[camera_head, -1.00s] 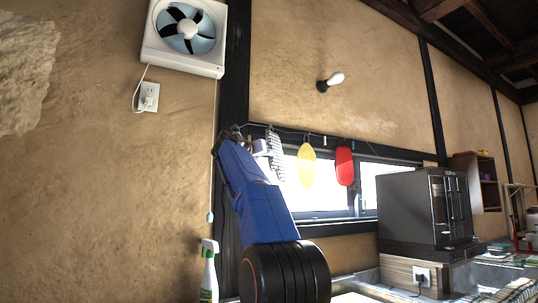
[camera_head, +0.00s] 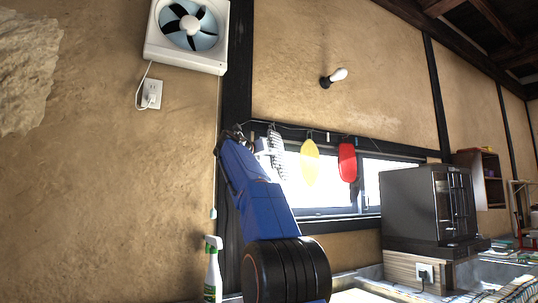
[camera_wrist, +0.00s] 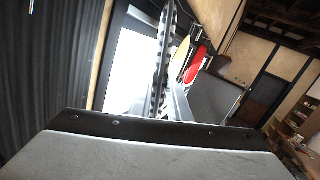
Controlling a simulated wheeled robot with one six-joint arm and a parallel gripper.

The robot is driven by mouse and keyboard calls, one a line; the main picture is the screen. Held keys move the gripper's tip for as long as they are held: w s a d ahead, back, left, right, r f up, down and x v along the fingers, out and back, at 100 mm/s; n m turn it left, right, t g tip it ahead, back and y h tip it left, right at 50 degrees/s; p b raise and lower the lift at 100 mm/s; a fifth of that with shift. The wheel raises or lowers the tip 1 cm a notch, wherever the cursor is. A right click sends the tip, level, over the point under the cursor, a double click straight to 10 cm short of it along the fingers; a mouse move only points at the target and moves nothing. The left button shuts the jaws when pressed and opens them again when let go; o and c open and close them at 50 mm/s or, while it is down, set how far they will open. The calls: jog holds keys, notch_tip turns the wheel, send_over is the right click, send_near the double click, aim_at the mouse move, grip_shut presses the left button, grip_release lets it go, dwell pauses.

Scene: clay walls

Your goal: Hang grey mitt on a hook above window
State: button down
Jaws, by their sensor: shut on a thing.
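The grey mitt (camera_head: 278,158), pale with a checked pattern, hangs upright just beyond my gripper (camera_head: 264,147), at the left end of the window. My gripper is shut on it; the fingertips are small and partly hidden by my blue arm. Its top is close to the dark rail and wire above the window (camera_head: 335,197); I cannot tell whether it is on a hook. In the wrist view the mitt (camera_wrist: 160,62) shows nearly edge-on, in front of the bright window. A yellow mitt (camera_head: 310,163) and a red mitt (camera_head: 347,162) hang to its right.
A dark wooden post (camera_head: 237,75) stands just left of my gripper. A wall fan (camera_head: 187,32) and a lamp (camera_head: 335,77) are higher up. A dark oven-like box (camera_head: 415,208) stands on the right, and a spray bottle (camera_head: 213,270) stands at lower left.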

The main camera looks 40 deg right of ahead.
jog(key=c, duration=1.6)
grip_release()
jog(key=v, duration=1.7)
jog(key=shift+a, duration=0.2)
jog(key=shift+a, duration=0.1)
